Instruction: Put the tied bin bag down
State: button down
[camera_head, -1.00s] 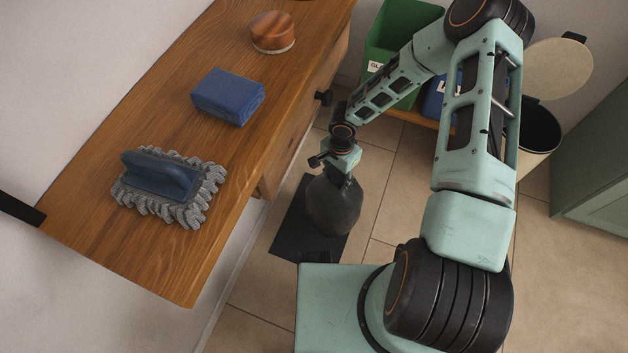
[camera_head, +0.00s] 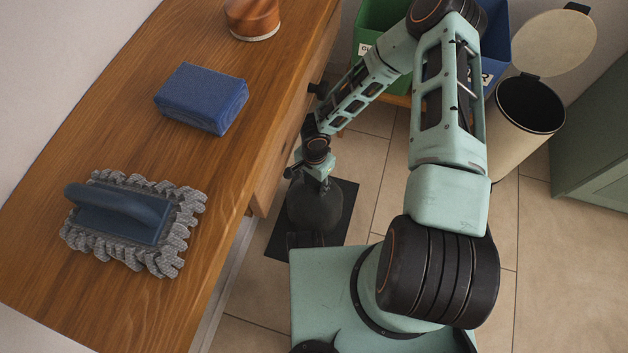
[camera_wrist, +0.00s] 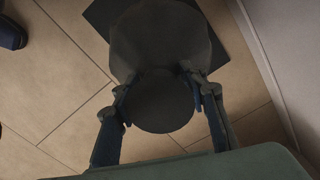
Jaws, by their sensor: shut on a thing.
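The tied bin bag (camera_head: 314,208) is a dark, rounded bundle low over the dark mat (camera_head: 342,226) on the floor. My gripper (camera_head: 314,176) is above it, with its fingers closed on the bag's top. In the wrist view the bag (camera_wrist: 160,48) fills the upper middle, its round top part between the two fingers of my gripper (camera_wrist: 164,92). The mat (camera_wrist: 216,57) shows behind the bag there. I cannot tell whether the bag's underside touches the mat.
An open-lidded bin (camera_head: 530,105) and green (camera_head: 376,20) and blue (camera_head: 497,45) crates stand behind. Tiled floor right of the mat is clear.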

jog(key=shift+f, duration=0.25)
jog(key=c, duration=1.2)
grip_release()
jog(key=shift+r, duration=0.15)
notch_tip(320, 180, up, 8)
jog(key=shift+f+p, duration=0.2)
jog(key=shift+p, duration=0.85)
